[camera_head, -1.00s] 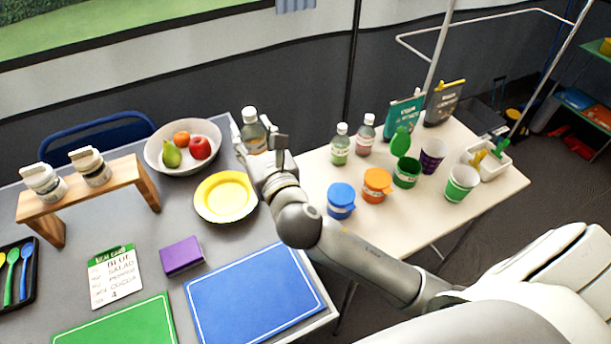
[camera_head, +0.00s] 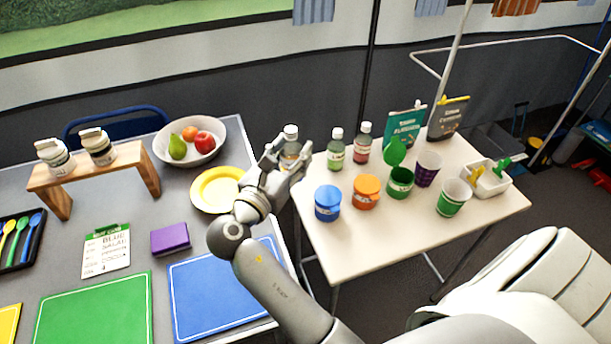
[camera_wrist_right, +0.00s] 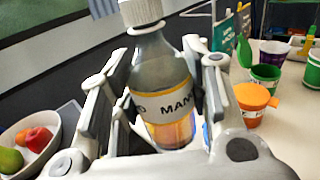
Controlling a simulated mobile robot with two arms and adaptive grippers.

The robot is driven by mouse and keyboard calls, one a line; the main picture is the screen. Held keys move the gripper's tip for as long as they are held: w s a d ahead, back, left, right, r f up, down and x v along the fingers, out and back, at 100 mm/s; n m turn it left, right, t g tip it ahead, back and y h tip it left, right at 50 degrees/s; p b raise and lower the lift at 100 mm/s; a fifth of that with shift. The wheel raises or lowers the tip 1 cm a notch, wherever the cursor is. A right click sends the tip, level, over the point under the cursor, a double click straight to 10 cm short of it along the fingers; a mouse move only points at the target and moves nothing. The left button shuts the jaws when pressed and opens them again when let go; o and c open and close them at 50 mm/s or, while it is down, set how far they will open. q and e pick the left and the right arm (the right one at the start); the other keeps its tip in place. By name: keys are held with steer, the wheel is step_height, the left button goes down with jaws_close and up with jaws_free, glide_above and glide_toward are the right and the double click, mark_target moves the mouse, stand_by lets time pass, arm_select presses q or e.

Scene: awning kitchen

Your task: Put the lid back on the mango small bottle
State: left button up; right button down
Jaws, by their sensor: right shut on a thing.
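The mango bottle (camera_head: 290,149) is a small clear bottle with orange contents low inside and a label reading "MAN" in the right wrist view (camera_wrist_right: 167,103). A white ribbed lid (camera_wrist_right: 141,11) sits on its neck; whether it is fully tightened I cannot tell. My right gripper (camera_head: 286,163) is shut around the bottle's body, with a finger on each side in the right wrist view. The bottle is roughly upright at the far left corner of the cream table (camera_head: 440,230). I cannot tell whether its base touches the table. My left gripper is out of view.
A green bottle (camera_head: 335,150) and a reddish bottle (camera_head: 361,142) stand just right of the gripper. Blue (camera_head: 327,205) and orange (camera_head: 366,193) lidded jars and cups stand nearer. A fruit bowl (camera_head: 216,160) and yellow plate (camera_head: 203,190) are on the grey table, left.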

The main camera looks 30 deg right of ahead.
steer(key=shift+w, duration=0.1)
steer(key=shift+w+d, duration=0.15)
steer(key=shift+d, duration=0.05)
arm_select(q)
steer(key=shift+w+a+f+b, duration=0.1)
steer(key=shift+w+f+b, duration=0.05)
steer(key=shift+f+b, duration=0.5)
arm_select(e)
steer(key=w+d+f, duration=0.8)
steer(key=d+f, duration=0.1)
steer(key=shift+w+d, duration=0.25)
steer(key=shift+w, duration=0.15)
steer(key=shift+f, duration=0.1)
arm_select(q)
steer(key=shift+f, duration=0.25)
arm_select(e)
steer(key=shift+w+d+f, duration=0.1)
steer(key=shift+f, duration=0.85)
steer(key=shift+w+d+f, duration=0.1)
steer(key=shift+f, duration=0.8)
arm_select(q)
steer(key=shift+b, duration=0.3)
